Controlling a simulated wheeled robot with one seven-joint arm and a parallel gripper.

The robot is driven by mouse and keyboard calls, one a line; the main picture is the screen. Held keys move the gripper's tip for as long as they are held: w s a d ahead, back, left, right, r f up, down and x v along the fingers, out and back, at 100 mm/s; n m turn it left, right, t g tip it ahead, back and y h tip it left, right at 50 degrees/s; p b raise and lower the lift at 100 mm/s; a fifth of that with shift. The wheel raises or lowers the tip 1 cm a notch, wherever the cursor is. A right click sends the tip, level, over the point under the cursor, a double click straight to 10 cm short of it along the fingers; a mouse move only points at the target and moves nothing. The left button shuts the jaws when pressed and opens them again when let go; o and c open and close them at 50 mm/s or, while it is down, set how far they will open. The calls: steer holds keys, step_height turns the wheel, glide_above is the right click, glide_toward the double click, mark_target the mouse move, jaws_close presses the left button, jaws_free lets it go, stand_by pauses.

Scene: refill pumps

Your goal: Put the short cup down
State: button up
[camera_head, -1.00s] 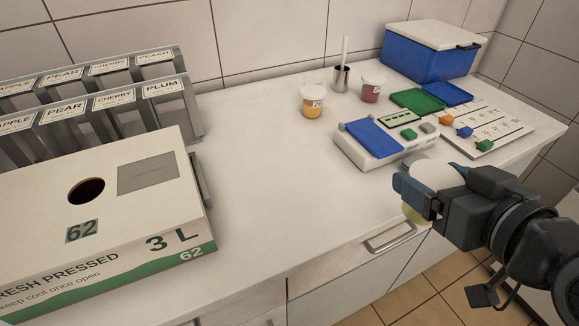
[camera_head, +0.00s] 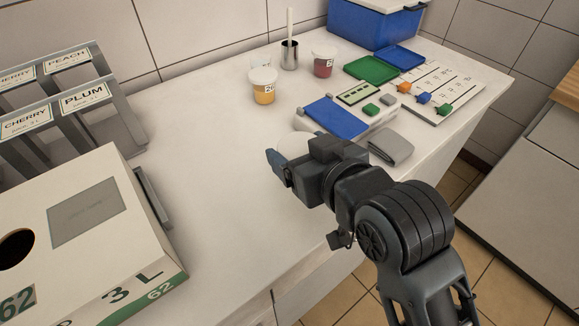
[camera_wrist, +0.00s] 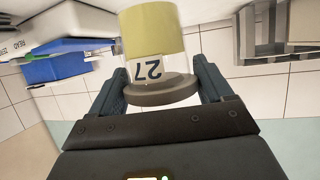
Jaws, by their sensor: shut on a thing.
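My gripper (camera_head: 288,158) is over the white counter, in front of the scale. In the wrist view my gripper (camera_wrist: 160,82) is shut on a cup (camera_wrist: 153,38) with yellow contents, a label reading 27 and a grey-brown lid. That view is upside down, so the cup looks upright. In the head view my gripper hides most of this cup. I cannot tell whether its base touches the counter.
A scale with a blue plate (camera_head: 337,118) stands just behind my gripper. A yellow cup (camera_head: 263,88) and a red cup (camera_head: 323,62) stand at the back. A grey cloth (camera_head: 391,147) lies at the right. The counter (camera_head: 205,150) left of my gripper is clear.

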steer(key=shift+w+a+f, duration=0.2)
steer(key=shift+a+f, duration=0.25)
steer(key=shift+a, duration=0.3)
steer(key=shift+f, duration=2.05)
steer(key=shift+f, duration=0.15)
steer(key=o, duration=1.1)
steer(key=shift+s+r, duration=0.1)
steer(key=shift+r, duration=0.1)
steer(key=v, duration=1.2)
steer(key=shift+b, duration=0.35)
